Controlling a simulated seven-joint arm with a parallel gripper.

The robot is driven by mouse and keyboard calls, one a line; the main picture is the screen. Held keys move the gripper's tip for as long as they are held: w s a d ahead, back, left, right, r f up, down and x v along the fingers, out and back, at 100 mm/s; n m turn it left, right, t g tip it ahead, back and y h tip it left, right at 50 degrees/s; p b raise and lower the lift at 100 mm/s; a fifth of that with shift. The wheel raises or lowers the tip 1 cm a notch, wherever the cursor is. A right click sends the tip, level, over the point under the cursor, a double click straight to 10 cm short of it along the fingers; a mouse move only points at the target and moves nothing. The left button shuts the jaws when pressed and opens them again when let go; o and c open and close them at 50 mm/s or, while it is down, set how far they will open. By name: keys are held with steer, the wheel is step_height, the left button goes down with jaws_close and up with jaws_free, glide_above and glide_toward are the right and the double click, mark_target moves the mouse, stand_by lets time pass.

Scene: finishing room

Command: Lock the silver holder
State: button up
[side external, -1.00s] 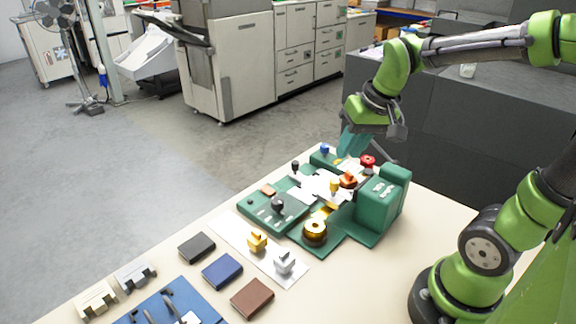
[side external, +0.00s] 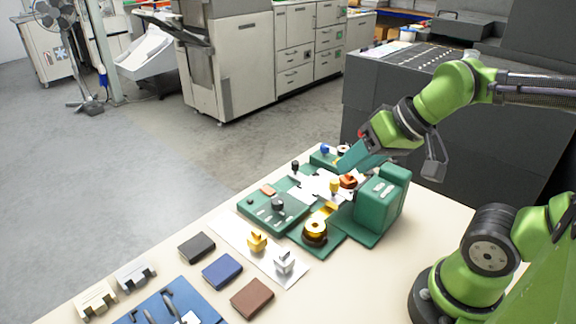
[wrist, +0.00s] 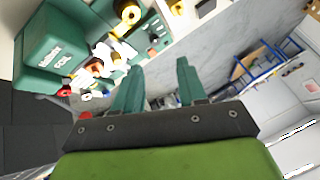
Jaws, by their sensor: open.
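My gripper (side external: 350,165) is tilted over the back of the green machine (side external: 392,198), with its teal fingers pointing down and left. The wrist view shows the two fingers (wrist: 158,68) apart, with nothing between them. A small silver block with a knob (side external: 284,262) stands on a white plate beside a similar gold one (side external: 257,241), well away from my gripper. I cannot tell whether the silver block is the holder named. The machine's middle holds white parts and an orange-brown knob (side external: 348,181). My fingers hide some of its back parts.
A brass spool (side external: 316,228) stands at the machine's front. Black (side external: 197,247), blue (side external: 222,270) and brown (side external: 252,298) blocks lie on the cream table, with cream (side external: 97,299) and grey (side external: 136,273) clip-like pieces at the left.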

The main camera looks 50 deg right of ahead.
mark_target(335, 181)
steer(key=shift+o, duration=0.6)
steer(key=w+d+m+g+h, duration=0.1)
steer(key=w+d+m+g, duration=0.3)
steer(key=w, duration=0.4)
steer(key=shift+w+d+r+m+g+h, duration=0.3)
steer(key=shift+w+d+r+m, duration=0.1)
steer(key=shift+d+m, duration=0.6)
steer(key=f+m, duration=0.2)
steer(key=f, duration=0.2)
steer(key=d+f+m+g, duration=0.1)
steer(key=f+m, duration=0.1)
steer(key=f, duration=0.3)
steer(key=w+d+f+m+g, duration=0.1)
steer(key=f+m, duration=0.1)
steer(key=f, duration=0.3)
steer(key=shift+d+f, duration=0.15)
steer(key=shift+d, duration=0.1)
jaws_close()
